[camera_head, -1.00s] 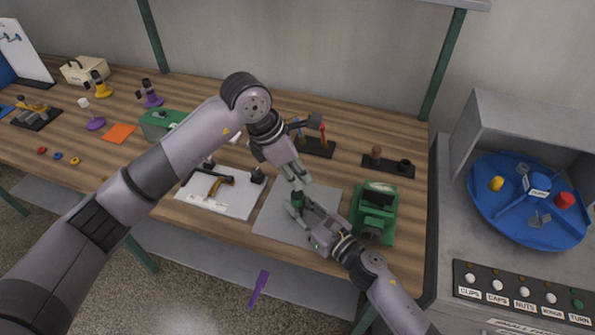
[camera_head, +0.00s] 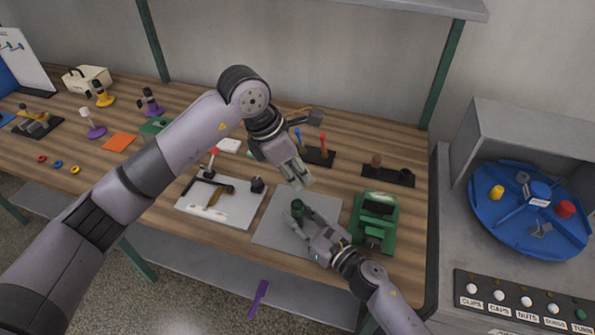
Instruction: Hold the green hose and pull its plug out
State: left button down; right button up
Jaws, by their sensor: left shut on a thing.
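A short green hose (camera_head: 297,207) stands on the grey mat (camera_head: 272,232) near the front of the bench. Its dark open end seems to face up. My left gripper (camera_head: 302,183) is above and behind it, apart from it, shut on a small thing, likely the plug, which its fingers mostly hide. My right gripper (camera_head: 295,219) is low over the mat, its fingers just in front of the green hose. I cannot tell whether they touch or grip it.
A green machine (camera_head: 376,222) stands close right of the mat. A dark stand (camera_head: 318,157) with colored pegs is behind. A blue turntable (camera_head: 500,224) is far right.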

jog(key=o, duration=0.4)
jog(key=shift+c, duration=0.2)
jog(key=v, duration=1.2)
